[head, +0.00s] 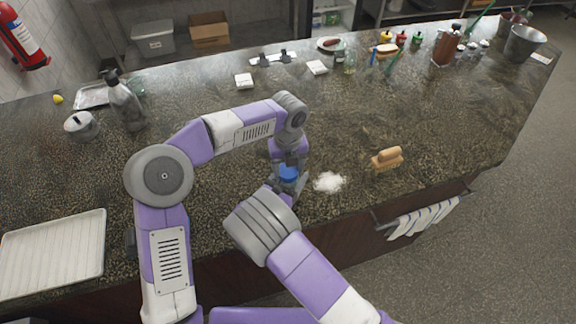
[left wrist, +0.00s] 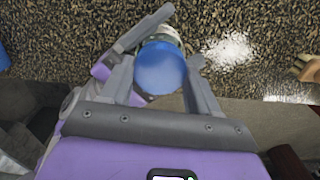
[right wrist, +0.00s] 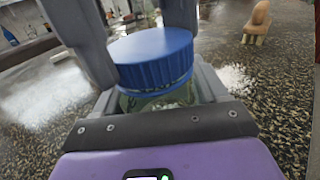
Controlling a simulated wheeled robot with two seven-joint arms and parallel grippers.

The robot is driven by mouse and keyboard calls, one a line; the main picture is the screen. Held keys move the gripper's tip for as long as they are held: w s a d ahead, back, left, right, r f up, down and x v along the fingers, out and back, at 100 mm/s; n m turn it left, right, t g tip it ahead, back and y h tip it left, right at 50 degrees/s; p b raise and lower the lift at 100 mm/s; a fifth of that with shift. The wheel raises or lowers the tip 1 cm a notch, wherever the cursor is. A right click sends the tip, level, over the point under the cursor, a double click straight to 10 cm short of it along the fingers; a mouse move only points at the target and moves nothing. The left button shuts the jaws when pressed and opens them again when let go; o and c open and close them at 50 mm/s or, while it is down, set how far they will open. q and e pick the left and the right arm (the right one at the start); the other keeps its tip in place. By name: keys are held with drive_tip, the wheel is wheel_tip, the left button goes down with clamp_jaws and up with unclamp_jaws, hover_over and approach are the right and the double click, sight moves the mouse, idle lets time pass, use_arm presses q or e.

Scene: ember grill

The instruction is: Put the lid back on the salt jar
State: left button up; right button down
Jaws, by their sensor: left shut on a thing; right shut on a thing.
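The blue lid (head: 289,173) sits over the mouth of the salt jar (right wrist: 160,97), and little or no gap shows in the right wrist view. I cannot tell whether it is fully seated. My left gripper (left wrist: 163,72) comes from above and is shut on the lid, which also shows between its fingers in the left wrist view (left wrist: 160,68). My right gripper (right wrist: 158,88) is shut on the clear jar body below the lid. The jar is upright near the counter's front edge, mostly hidden by my grippers in the head view.
A pile of spilled salt (head: 329,182) lies right of the jar. A wooden brush-like block (head: 386,158) stands further right. A white tray (head: 52,254) is at the front left, and a pump bottle (head: 124,103) stands at the back left. The middle of the counter (head: 350,115) is clear.

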use_arm(q)
drive_tip(key=m, duration=1.1)
drive_tip(key=shift+m, duration=0.3)
drive_tip(key=o, duration=1)
drive_tip(key=shift+r, duration=0.1)
drive_tip(key=shift+r, duration=2.15)
drive_tip(key=shift+c, duration=0.4)
